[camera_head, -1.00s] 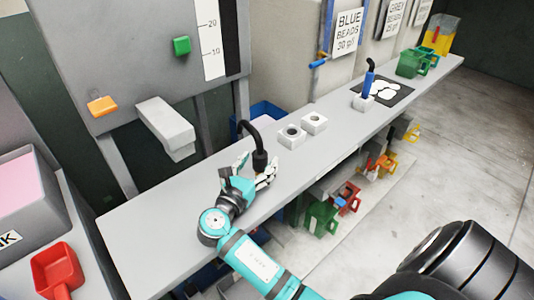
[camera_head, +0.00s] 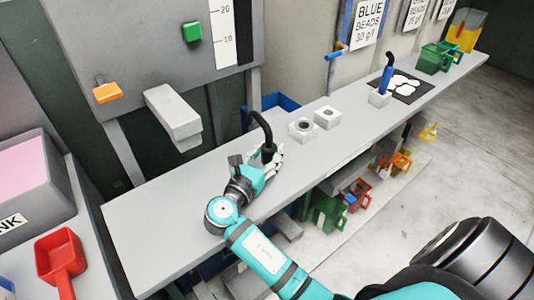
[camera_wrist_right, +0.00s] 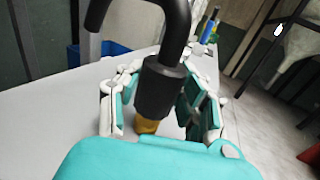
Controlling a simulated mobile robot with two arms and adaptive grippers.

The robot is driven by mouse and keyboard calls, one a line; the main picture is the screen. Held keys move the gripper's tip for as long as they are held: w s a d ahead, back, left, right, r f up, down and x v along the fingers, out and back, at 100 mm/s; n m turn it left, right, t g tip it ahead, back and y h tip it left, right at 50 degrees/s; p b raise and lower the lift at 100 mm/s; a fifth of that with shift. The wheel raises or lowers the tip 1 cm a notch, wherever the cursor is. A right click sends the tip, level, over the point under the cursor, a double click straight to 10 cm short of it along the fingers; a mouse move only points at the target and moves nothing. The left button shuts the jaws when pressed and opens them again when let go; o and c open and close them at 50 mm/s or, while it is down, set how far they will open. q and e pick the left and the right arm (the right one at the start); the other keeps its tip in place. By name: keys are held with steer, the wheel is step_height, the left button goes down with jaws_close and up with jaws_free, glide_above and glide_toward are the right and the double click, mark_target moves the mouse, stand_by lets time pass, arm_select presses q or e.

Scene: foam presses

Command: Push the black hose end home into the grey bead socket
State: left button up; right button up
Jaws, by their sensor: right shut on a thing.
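The black hose (camera_head: 268,143) arches over the front of the grey bench, its thick end pointing down. My right gripper (camera_head: 270,163) is shut on this hose end. In the right wrist view the black collar (camera_wrist_right: 161,88) stands between the fingers of my right gripper (camera_wrist_right: 160,105), with a brass-coloured tip (camera_wrist_right: 146,125) below it. Two pale blocks with round holes, a nearer one (camera_head: 302,137) and a farther one (camera_head: 327,125), stand right of the hose; I cannot tell which is the grey bead socket. My left gripper is not in view.
Farther along the bench (camera_head: 165,225), a blue hose (camera_head: 387,76) stands in a pale block (camera_head: 379,101) beside a black mat (camera_head: 413,94). Green containers (camera_head: 432,58) stand beyond. A grey arm-like box (camera_head: 173,112) juts from the panel at left. The bench between hose and blocks is clear.

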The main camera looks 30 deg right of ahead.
jaws_close()
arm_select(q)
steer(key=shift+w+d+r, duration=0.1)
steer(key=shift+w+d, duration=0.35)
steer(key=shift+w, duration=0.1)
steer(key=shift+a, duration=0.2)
arm_select(e)
steer(key=shift+r, duration=0.15)
